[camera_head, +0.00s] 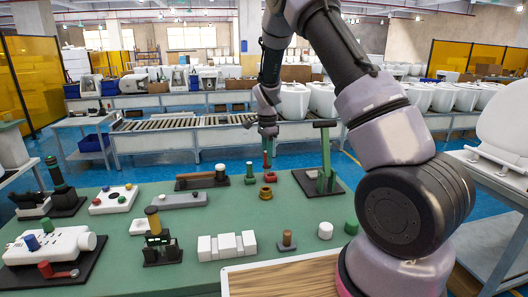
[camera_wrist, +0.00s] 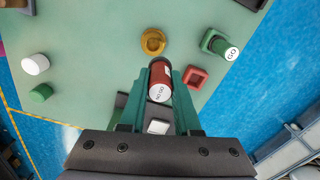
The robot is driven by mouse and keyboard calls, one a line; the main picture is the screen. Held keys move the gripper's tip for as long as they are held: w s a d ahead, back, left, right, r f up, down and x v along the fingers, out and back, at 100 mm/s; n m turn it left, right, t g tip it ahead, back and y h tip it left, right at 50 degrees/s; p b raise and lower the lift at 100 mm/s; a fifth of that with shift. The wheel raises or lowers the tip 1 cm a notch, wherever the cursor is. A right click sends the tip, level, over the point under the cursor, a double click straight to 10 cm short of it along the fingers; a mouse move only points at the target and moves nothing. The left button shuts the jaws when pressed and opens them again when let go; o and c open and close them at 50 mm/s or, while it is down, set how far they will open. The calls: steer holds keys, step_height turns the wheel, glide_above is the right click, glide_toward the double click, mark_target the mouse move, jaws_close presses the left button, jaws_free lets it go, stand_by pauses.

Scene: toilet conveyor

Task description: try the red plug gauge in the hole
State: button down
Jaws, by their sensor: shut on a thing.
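The red plug gauge (camera_wrist: 160,76) is between the green fingers of my gripper (camera_wrist: 162,98), its white "NO GO" end toward the wrist camera. In the head view, my gripper (camera_head: 267,148) holds the red gauge (camera_head: 266,161) upright above the table. A gold ring (camera_wrist: 153,41) with a round hole lies just beyond the gauge in the wrist view; it also shows in the head view (camera_head: 265,193). A red square piece (camera_wrist: 196,77) with an opening lies to its right, also in the head view (camera_head: 270,177). The gauge's lower tip is hard to see.
A green "GO" gauge (camera_wrist: 220,45) stands nearby, also in the head view (camera_head: 250,173). A green stand (camera_head: 325,165) is to the right, a dark block fixture (camera_head: 205,179) to the left. Several other gauges and blocks stand on the green table (camera_head: 225,218).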

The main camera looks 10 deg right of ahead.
mark_target(266, 166)
steer(key=shift+s+a+f, duration=0.1)
steer(key=shift+s+a, duration=0.1)
steer(key=shift+s, duration=0.25)
steer(key=shift+s+a, duration=0.15)
steer(key=shift+s, duration=0.3)
steer(key=shift+f, duration=2.6)
steer(key=shift+f, duration=1.25)
steer(key=shift+r, duration=0.2)
steer(key=shift+r, duration=2.15)
